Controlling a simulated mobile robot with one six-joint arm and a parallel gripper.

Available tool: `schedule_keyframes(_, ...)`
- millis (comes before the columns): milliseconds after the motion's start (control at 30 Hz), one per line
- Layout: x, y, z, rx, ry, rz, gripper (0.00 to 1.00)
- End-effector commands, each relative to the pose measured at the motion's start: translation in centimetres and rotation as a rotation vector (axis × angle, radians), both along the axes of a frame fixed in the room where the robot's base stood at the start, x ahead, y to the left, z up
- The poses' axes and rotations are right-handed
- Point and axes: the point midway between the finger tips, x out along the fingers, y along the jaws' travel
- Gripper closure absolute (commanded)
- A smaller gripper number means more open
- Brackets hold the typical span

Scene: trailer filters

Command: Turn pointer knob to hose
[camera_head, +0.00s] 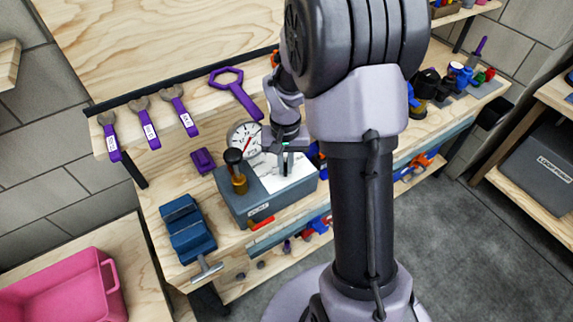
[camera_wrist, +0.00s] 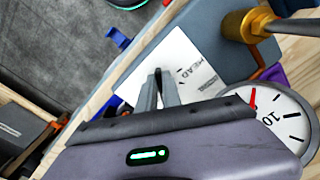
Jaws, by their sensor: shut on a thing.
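The grey-blue box (camera_head: 240,205) stands on the wooden workbench with a white label plate (camera_head: 297,172) on its top. My gripper (camera_head: 286,165) is down over this plate. In the wrist view its fingers (camera_wrist: 160,88) are closed together above the white plate (camera_wrist: 185,60), which carries dark lettering, partly readable as "HEAD". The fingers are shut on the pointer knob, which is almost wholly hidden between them. I cannot tell which way its pointer faces, and no "hose" mark can be read.
A brass fitting with a black top (camera_head: 238,178) and a round dial gauge with a red needle (camera_head: 245,138) are close to my gripper. A blue vise (camera_head: 187,230) stands to the left. Purple-handled wrenches (camera_head: 180,110) lie at the back. A pink bin (camera_head: 65,290) is lower left.

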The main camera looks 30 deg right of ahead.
Motion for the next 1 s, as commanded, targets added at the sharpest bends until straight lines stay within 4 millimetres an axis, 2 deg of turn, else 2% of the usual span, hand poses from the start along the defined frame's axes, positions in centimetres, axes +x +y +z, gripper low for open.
schedule_keyframes(333,0.17,0.11,0.07,-0.001,-0.003,-0.120,1.00)
schedule_keyframes(867,0.20,0.12,0.10,-0.001,-0.003,-0.139,1.00)
schedule_keyframes(900,0.20,0.12,0.10,-0.001,-0.003,-0.139,0.85)
schedule_keyframes(1000,0.17,0.12,0.08,0.000,-0.002,-0.139,0.69)
